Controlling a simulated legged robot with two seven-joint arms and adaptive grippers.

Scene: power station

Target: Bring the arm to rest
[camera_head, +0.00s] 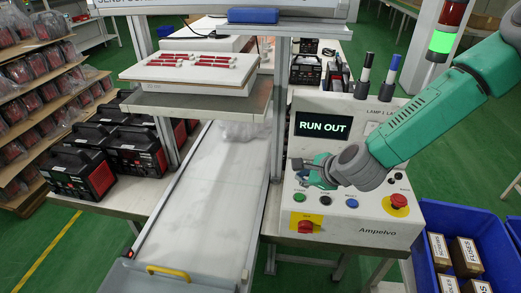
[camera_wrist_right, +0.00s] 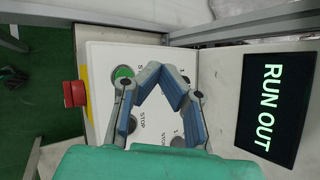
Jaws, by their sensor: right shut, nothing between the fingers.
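My right arm (camera_head: 425,115) comes in from the right, over a white control box (camera_head: 365,232) marked Ampelvo. My right gripper (camera_head: 310,172) is shut and empty above the box's buttons; its fingertips (camera_wrist_right: 165,72) meet in the wrist view. A green button (camera_wrist_right: 123,74) shows just beside the fingers there. The box's display (camera_head: 322,124) reads RUN OUT, and it also shows in the wrist view (camera_wrist_right: 272,103). My left gripper is not in view.
A red emergency knob (camera_head: 398,201) and a red switch on yellow (camera_head: 305,225) stand out from the box. A blue crate (camera_head: 425,262) with cartons is at the lower right. A conveyor (camera_head: 200,205) runs left of the box. A lit green signal lamp (camera_head: 441,42) stands behind my arm.

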